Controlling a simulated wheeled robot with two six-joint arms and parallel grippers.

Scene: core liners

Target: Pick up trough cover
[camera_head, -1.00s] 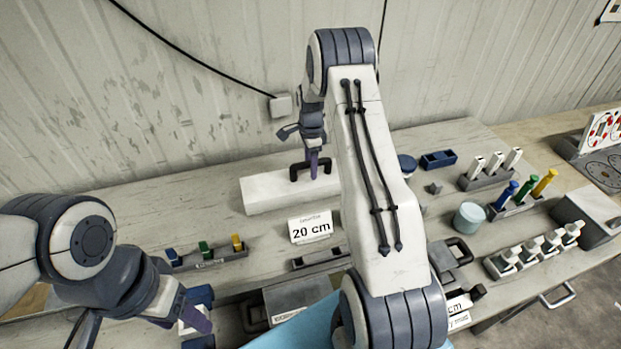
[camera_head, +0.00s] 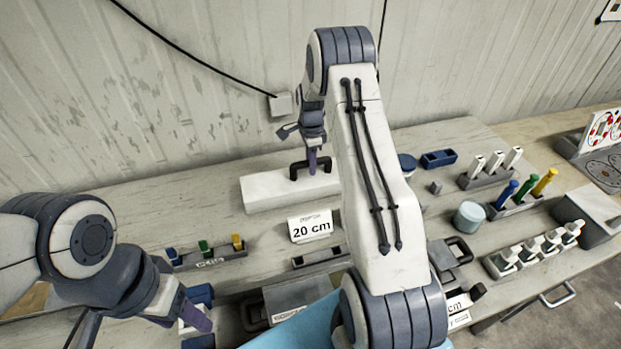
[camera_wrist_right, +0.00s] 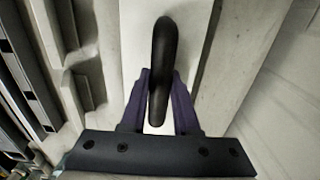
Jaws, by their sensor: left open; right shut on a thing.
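The trough cover (camera_head: 270,193) is a long white block with a dark handle (camera_head: 297,171) on top, lying at the back of the bench near the wall. My right gripper (camera_head: 312,163) reaches down onto it from above. In the right wrist view the purple fingers of my right gripper (camera_wrist_right: 160,105) are closed on the black handle (camera_wrist_right: 162,65), with the white cover (camera_wrist_right: 195,30) beneath. Part of the cover is hidden behind my right arm. My left gripper (camera_head: 197,318) is open at the lower left, away from the cover, its jaw opening hard to see.
A "20 cm" sign (camera_head: 311,226) stands in front of the cover. A rack with coloured pieces (camera_head: 209,256) is at front left. Blue trays (camera_head: 438,159), racks of white-capped and coloured items (camera_head: 517,203), and a pale blue cylinder (camera_head: 468,217) stand to the right. The wall (camera_head: 200,80) rises close behind.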

